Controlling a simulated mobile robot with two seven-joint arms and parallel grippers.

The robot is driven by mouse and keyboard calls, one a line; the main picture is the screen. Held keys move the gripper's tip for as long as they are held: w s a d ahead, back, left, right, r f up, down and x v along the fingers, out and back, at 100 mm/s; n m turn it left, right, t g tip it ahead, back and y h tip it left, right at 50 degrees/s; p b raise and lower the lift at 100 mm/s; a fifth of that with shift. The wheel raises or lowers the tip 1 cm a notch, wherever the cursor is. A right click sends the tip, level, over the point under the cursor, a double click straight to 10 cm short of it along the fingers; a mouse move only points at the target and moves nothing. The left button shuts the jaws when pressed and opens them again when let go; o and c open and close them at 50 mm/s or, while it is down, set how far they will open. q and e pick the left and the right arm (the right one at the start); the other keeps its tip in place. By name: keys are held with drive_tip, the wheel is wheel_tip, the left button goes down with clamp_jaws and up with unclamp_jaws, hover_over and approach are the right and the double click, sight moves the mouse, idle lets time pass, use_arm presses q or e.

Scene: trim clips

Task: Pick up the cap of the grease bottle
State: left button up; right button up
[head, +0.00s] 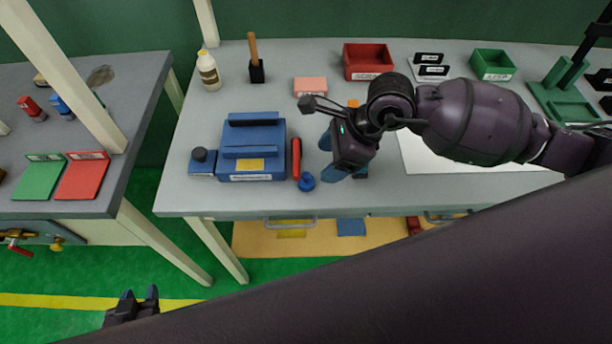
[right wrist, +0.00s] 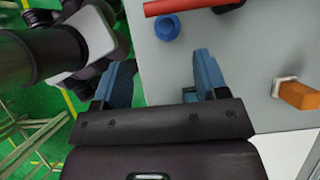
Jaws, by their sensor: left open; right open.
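A small blue round cap (head: 306,182) lies near the front edge of the grey bench, just below a red rod. It also shows in the right wrist view (right wrist: 168,27), beyond my fingertips. A white bottle with a brownish label (head: 208,71) stands at the back left of the bench; I cannot tell whether the blue cap belongs to it. My right gripper (head: 328,159) is open and empty, just right of the blue cap and apart from it. Its two blue fingers also show in the right wrist view (right wrist: 163,76). My left gripper (head: 139,295) is open and empty, low over the green floor.
A red bin (head: 368,60), a green bin (head: 492,64) and a pink block (head: 310,86) sit farther back. A second bench (head: 135,140) stands at the left.

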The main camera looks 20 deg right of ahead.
sight(310, 175)
drive_tip(key=x, duration=0.3)
drive_tip(key=shift+a+f, duration=0.1)
drive_tip(key=shift+w+d+x, duration=0.1)
drive_tip(key=shift+w+x, duration=0.05)
drive_tip(key=shift+x, duration=0.8)
drive_tip(key=shift+w+d+x, duration=0.1)
drive_tip(key=shift+w+x, duration=0.05)
drive_tip(key=shift+x, duration=0.75)
drive_tip(key=shift+w+d+x, duration=0.1)
drive_tip(key=shift+w+x, duration=0.05)
drive_tip(key=shift+x, duration=0.8)
drive_tip(key=shift+f, duration=0.1)
drive_tip(key=c, duration=0.9)
